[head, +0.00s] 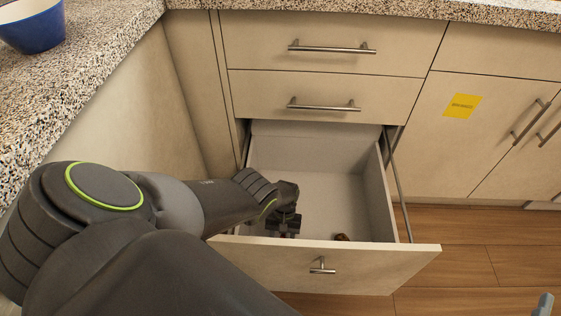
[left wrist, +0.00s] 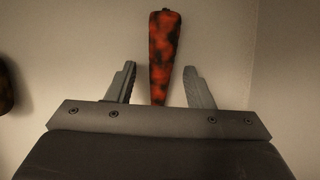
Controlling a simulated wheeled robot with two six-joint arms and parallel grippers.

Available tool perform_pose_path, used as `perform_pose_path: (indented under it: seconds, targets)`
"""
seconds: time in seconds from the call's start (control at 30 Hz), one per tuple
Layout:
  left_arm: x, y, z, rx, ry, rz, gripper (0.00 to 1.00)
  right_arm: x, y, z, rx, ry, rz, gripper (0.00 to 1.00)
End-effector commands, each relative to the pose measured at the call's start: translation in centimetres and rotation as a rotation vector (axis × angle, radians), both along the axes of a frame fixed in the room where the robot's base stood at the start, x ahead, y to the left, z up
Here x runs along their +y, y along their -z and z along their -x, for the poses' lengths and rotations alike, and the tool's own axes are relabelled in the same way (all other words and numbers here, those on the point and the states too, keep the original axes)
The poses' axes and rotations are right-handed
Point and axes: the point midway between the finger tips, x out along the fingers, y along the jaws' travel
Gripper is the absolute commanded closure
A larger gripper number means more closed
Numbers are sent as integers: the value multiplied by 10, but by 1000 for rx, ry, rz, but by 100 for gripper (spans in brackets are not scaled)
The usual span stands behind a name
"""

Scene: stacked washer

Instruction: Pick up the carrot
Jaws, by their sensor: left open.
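The carrot (left wrist: 161,60), orange-red with dark blotches, lies on the drawer floor in the left wrist view. It narrows toward my left gripper (left wrist: 158,68). The gripper is open, with one finger on each side of the carrot's narrower part and a gap on both sides. In the head view my left gripper (head: 284,222) is down inside the open drawer (head: 368,200), and I cannot make out the carrot clearly there.
A second dark orange thing (left wrist: 5,86) is cut off at the left wrist view's edge. A small brown thing (head: 342,237) shows behind the drawer's front panel (head: 370,262). A blue bowl (head: 33,28) stands on the counter (head: 95,75). The drawer's right side is mostly clear.

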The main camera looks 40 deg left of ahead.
Motion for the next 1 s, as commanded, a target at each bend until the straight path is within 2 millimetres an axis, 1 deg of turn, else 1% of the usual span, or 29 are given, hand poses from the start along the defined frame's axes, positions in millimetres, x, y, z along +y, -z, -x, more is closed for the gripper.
perform_pose_path:
  seconds: [0.2,0.23,0.5,0.6,1.0]
  targets:
    - [0,0,0,0,0,0,53,0,-1,0,-6,0,2,27]
    - [0,0,0,0,0,0,54,0,-1,0,-6,0,2,27]
    - [0,0,0,0,0,0,89,0,-1,0,-5,0,1,27]
    - [0,0,0,0,0,0,100,0,-1,0,-5,0,1,27]
    - [0,-1,0,0,0,0,100,0,3,0,17,1,-3,27]
